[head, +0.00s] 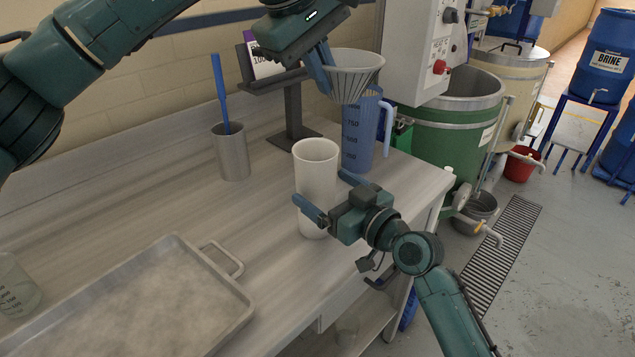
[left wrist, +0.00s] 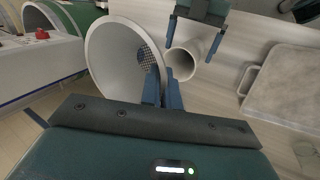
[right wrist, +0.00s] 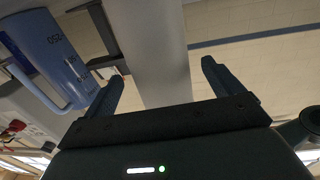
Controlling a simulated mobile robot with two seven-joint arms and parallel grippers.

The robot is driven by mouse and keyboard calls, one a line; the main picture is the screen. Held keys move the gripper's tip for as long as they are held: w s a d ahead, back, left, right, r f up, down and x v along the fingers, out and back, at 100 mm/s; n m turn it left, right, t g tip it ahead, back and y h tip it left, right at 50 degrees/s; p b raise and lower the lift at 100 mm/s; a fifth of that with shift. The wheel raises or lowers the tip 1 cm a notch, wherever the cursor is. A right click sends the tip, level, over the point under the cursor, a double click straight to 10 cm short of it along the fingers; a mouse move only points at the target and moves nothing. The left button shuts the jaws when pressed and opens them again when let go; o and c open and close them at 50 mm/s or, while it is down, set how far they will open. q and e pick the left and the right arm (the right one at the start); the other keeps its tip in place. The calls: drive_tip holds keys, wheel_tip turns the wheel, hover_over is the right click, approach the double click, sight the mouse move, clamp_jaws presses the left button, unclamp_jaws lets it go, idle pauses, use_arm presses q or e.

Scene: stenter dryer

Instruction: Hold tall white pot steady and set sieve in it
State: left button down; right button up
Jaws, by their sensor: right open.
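The tall white pot (head: 316,185) stands upright on the steel table, its open mouth up and empty-looking. My right gripper (head: 331,193) is open, with one finger on either side of the pot. In the right wrist view the pot (right wrist: 150,45) rises between the spread fingers (right wrist: 160,88). The grey cone-shaped sieve (head: 352,78) is in the air above the blue jug, behind and right of the pot. My left gripper (head: 321,72) is shut on the sieve's rim. In the left wrist view the sieve (left wrist: 103,62) hangs left of the fingers, beside the pot (left wrist: 183,62).
The blue measuring jug (head: 358,145) stands close behind the pot. A metal cup (head: 232,155) with a blue-handled tool and a sign stand (head: 293,115) are farther back. A shallow metal tray (head: 150,310) fills the front left. The table's right edge is near the pot.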

drive_tip(key=shift+x, duration=1.75)
drive_tip(key=shift+c, duration=0.3)
drive_tip(key=c, duration=1)
drive_tip(key=shift+c, duration=0.2)
use_arm(q)
drive_tip(key=w+a+f, duration=0.1)
drive_tip(key=a+f, duration=0.3)
drive_tip(key=f, duration=0.7)
drive_tip(key=shift+a, duration=0.2)
